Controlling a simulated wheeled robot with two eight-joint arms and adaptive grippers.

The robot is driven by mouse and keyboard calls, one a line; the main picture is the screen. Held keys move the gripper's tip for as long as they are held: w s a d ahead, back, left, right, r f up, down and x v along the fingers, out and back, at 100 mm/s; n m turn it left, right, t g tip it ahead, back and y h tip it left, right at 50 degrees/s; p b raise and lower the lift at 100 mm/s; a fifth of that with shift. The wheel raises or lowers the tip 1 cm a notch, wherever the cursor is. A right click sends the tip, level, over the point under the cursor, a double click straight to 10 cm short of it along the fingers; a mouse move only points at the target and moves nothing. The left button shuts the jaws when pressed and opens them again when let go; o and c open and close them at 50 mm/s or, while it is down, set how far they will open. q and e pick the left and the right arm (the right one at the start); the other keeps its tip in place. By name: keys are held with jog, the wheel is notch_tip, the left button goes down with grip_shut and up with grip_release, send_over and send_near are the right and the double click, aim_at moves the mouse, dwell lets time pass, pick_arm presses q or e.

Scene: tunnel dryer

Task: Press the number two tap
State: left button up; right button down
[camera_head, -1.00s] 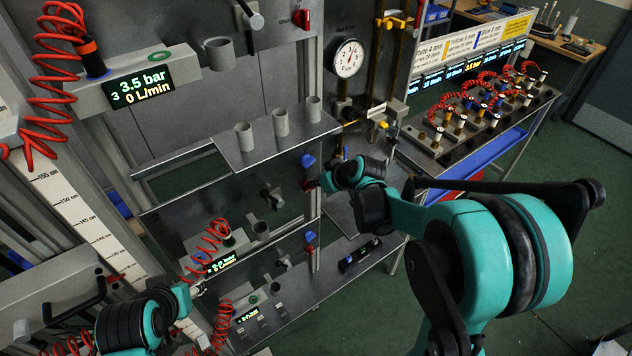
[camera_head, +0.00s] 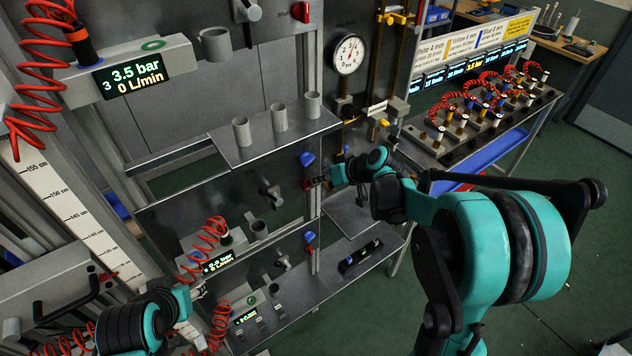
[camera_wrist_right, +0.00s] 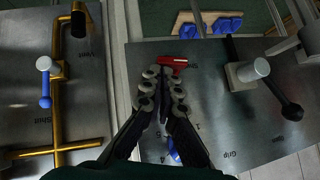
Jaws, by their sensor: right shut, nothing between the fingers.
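A small red tap handle (camera_head: 305,184) sits on the post at the edge of the middle panel, below a blue one (camera_head: 306,159). In the right wrist view, the red handle (camera_wrist_right: 172,61) lies just beyond my fingertips. No number two is readable beside it. My right gripper (camera_head: 314,182) is shut and empty, close to the red handle; contact is unclear. Its fingers (camera_wrist_right: 163,82) show together in the wrist view. A black-levered tap (camera_head: 271,193) stands left of it, and shows on the right in the wrist view (camera_wrist_right: 262,70). My left gripper (camera_head: 199,290) is low at left; its jaws are too small to judge.
A shelf with grey cups (camera_head: 280,117) is above. Red coiled hoses (camera_head: 207,245) hang at left. A pressure gauge (camera_head: 347,54) and brass pipes (camera_wrist_right: 58,100) stand beyond the post. A bench of fittings (camera_head: 482,115) is at right.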

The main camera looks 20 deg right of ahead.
jog(key=shift+w+d+f+m+g+y+b, duration=0.15)
jog(key=shift+d+f+m+y+b, duration=0.2)
jog(key=shift+m+y+b, duration=0.6)
jog(key=shift+d+f+m+g+y+b, duration=0.1)
jog(key=shift+f+m+g+y+b, duration=0.25)
jog(key=shift+y+b, duration=1.1)
jog(key=shift+w+d+f+m+y+b, duration=0.1)
jog(key=shift+d+f+m+y+b, duration=0.35)
jog(key=shift+b, duration=1.25)
jog(key=shift+a+f+m+y, duration=0.15)
jog(key=shift+m+y, duration=0.1)
jog(key=shift+y, duration=0.1)
jog(key=shift+f+m+y+b, duration=0.25)
jog(key=shift+m+y+b, duration=0.4)
jog(key=shift+b, duration=0.65)
jog(key=shift+f+m+t+y+b, duration=0.2)
jog(key=shift+m+t+y+b, duration=0.1)
jog(key=shift+y+b, duration=0.4)
jog(key=shift+w+r, duration=0.1)
